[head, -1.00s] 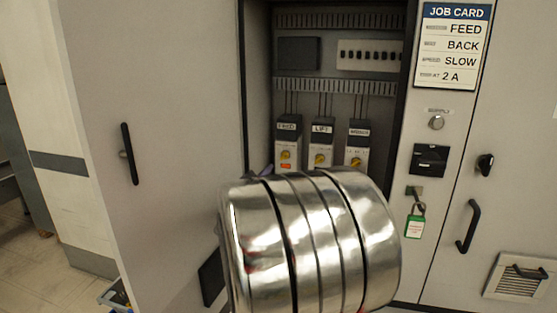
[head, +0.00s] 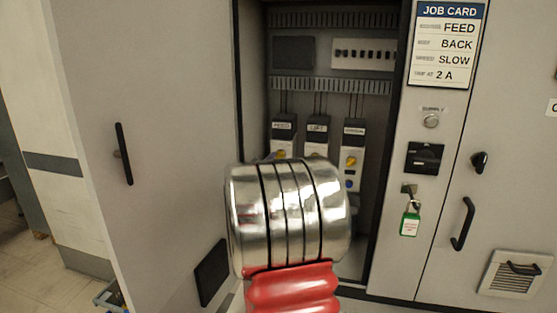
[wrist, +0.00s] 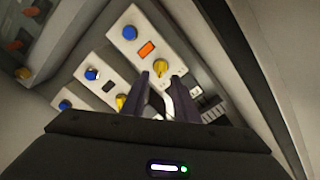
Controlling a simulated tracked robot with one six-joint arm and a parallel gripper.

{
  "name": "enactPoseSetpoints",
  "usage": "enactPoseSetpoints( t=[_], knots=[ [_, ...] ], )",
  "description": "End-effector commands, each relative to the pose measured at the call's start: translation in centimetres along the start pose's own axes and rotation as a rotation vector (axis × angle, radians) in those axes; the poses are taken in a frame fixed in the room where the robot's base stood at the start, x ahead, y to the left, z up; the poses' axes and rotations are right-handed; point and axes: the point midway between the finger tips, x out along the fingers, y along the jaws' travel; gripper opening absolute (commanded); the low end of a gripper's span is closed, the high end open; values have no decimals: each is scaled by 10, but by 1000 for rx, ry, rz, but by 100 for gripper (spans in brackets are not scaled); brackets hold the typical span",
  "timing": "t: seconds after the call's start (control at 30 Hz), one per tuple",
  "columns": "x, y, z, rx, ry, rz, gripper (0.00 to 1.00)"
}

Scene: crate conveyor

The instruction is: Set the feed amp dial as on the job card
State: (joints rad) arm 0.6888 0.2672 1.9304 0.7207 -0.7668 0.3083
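The job card (head: 447,45) reads FEED, BACK, SLOW, 2 A. In the open cabinet, the FEED unit (head: 283,133) stands leftmost of three, its lower part hidden behind my arm. In the wrist view, the nearest unit has a blue button (wrist: 129,33), an orange lit window (wrist: 147,50) and a yellow dial (wrist: 161,67); it appears to be the feed unit. My gripper (wrist: 163,86) is open, its two dark fingers apart just short of this dial. Contact cannot be told. The dial's scale is too small to read. The head view hides the gripper behind my arm.
The LIFT unit (head: 318,136) and a third unit (head: 352,140) stand close to the right. The open cabinet door (head: 170,130) bounds the left.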

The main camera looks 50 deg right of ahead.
Motion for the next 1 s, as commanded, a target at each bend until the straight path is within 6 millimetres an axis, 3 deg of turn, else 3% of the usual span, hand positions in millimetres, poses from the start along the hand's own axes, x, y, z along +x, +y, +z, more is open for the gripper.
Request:
enactPoseSetpoints(
  t=[0.3,0.7,1.0],
  knots=[
    [38,0,0,1,1,0,27],
    [45,-1,0,0,-1,-1,27],
    [44,-1,1,0,-1,-1,7]
  ],
)
